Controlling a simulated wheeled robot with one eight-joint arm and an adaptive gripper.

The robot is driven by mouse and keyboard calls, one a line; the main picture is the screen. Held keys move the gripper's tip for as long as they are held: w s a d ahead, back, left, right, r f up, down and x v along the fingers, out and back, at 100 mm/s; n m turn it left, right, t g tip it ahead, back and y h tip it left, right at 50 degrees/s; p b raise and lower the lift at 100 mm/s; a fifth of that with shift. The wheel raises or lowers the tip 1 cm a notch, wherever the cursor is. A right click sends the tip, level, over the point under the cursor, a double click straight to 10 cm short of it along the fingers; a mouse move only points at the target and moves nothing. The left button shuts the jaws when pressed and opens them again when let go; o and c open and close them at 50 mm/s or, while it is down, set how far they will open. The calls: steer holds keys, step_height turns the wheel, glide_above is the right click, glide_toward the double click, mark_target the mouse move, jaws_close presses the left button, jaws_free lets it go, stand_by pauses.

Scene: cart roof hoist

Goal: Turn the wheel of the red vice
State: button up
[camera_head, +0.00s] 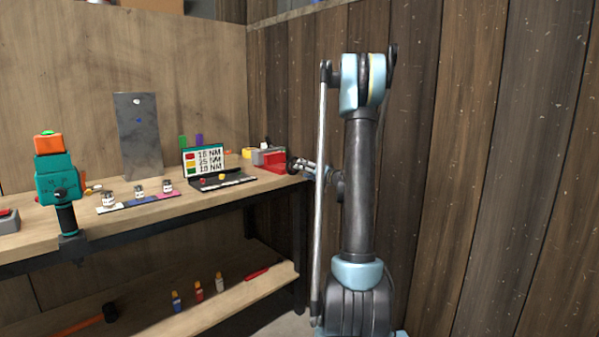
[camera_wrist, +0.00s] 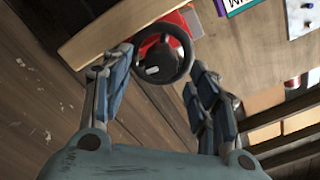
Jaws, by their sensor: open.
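The red vice (camera_head: 274,160) sits at the right end of the workbench in the head view. Its dark round wheel (camera_wrist: 163,53) shows in the wrist view, with a light handle knob low on its left part and a little of the red vice body (camera_wrist: 150,40) behind it. My gripper (camera_wrist: 158,75) is open, with one finger on each side of the wheel in the picture. I cannot tell whether the fingers touch the wheel. In the head view my gripper (camera_head: 300,166) is small at the bench's right end, close to the vice, and its wheel is hard to make out there.
A laptop (camera_head: 222,182) stands on the workbench (camera_head: 150,212) left of the vice. Small jars (camera_head: 139,192) stand on a coloured strip. A teal and orange device (camera_head: 58,180) is at the front left. A wooden wall (camera_head: 480,150) rises close on the right. The lower shelf holds small bottles (camera_head: 198,291).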

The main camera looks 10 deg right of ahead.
steer(key=shift+x, duration=1.75)
steer(key=shift+c, duration=0.3)
steer(key=c, duration=1)
